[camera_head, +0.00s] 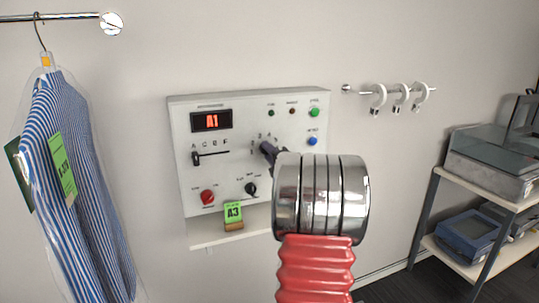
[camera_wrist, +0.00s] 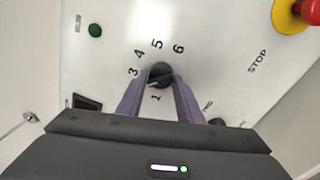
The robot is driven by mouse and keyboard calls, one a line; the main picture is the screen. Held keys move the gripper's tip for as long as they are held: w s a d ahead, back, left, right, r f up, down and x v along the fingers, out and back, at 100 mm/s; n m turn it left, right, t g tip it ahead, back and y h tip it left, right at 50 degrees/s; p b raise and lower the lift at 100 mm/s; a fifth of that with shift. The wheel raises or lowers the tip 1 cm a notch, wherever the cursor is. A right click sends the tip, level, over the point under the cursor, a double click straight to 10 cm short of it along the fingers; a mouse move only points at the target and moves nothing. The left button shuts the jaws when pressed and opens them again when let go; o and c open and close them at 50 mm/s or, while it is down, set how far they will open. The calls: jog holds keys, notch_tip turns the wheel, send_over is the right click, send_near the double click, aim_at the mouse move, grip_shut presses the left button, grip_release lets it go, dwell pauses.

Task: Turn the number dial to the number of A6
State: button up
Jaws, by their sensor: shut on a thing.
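The number dial (camera_wrist: 160,73) is a black round knob on the white control panel (camera_wrist: 215,75), with the numbers 1, 3, 4, 5 and 6 readable around it. A pale mark on it seems to face the lower left; its exact setting is hard to tell. My gripper (camera_wrist: 160,80) has its two purple fingers shut on the dial from both sides. In the head view my wrist hides the dial and the lower right of the panel. The red display (camera_head: 211,121) reads A1. The letter slider (camera_head: 196,158) stands at the left end of its slot, by A.
A green tag marked A3 (camera_head: 233,212) stands on the panel's shelf (camera_head: 215,239). A bagged striped shirt (camera_head: 85,180) hangs at the left. White rings hang on a hook rail (camera_head: 405,92) at the right, above a shelf rack (camera_head: 424,215). A red-and-yellow stop button (camera_wrist: 292,14) is near the dial.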

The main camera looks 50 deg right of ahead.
jog(key=m, duration=0.4)
jog(key=m+h, duration=0.1)
jog(key=m, duration=0.3)
jog(key=m+g, duration=0.1)
jog(key=m, duration=0.3)
jog(key=shift+s+f, duration=0.15)
jog(key=shift+f, duration=0.2)
jog(key=m, duration=0.4)
jog(key=shift+h, duration=0.3)
jog(key=m, duration=0.9)
jog(key=m+g, duration=0.1)
jog(key=m, duration=0.3)
jog(key=shift+r, duration=0.3)
jog(key=shift+m, duration=0.4)
jog(key=o, duration=1)
jog(key=shift+r, duration=0.2)
